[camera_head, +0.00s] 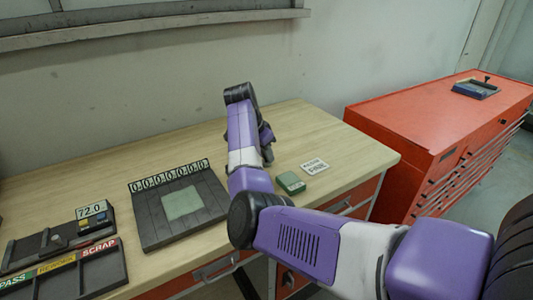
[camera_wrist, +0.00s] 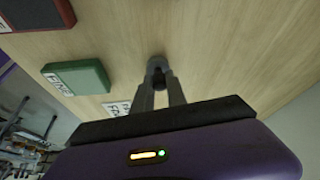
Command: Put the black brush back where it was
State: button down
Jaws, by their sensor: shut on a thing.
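My gripper (camera_wrist: 160,84) is shut on a small dark, rounded thing, which I take to be the black brush (camera_wrist: 157,65). Only its end shows at the fingertips, over the bare wooden tabletop. I cannot tell whether it touches the wood. In the head view my gripper (camera_head: 267,149) is mostly hidden behind my own wrist, above the right half of the workbench (camera_head: 282,122). The brush cannot be made out there.
A green block (camera_head: 291,183) and a white card (camera_head: 314,167) lie near the gripper. A black slatted plate (camera_head: 155,222) with a number strip and labelled trays (camera_head: 97,262) stand left. A red cabinet (camera_head: 410,125) with a blue tray (camera_head: 475,90) stands right. The bench's back right is clear.

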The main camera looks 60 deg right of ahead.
jog(key=shift+f, duration=0.15)
jog(key=c, duration=1.3)
grip_release()
jog(key=shift+c, duration=0.2)
jog(key=shift+r, duration=0.3)
jog(key=b+v, duration=0.2)
jog(key=v, duration=0.9)
jog(key=shift+a+r, duration=0.2)
jog(key=shift+r, duration=0.15)
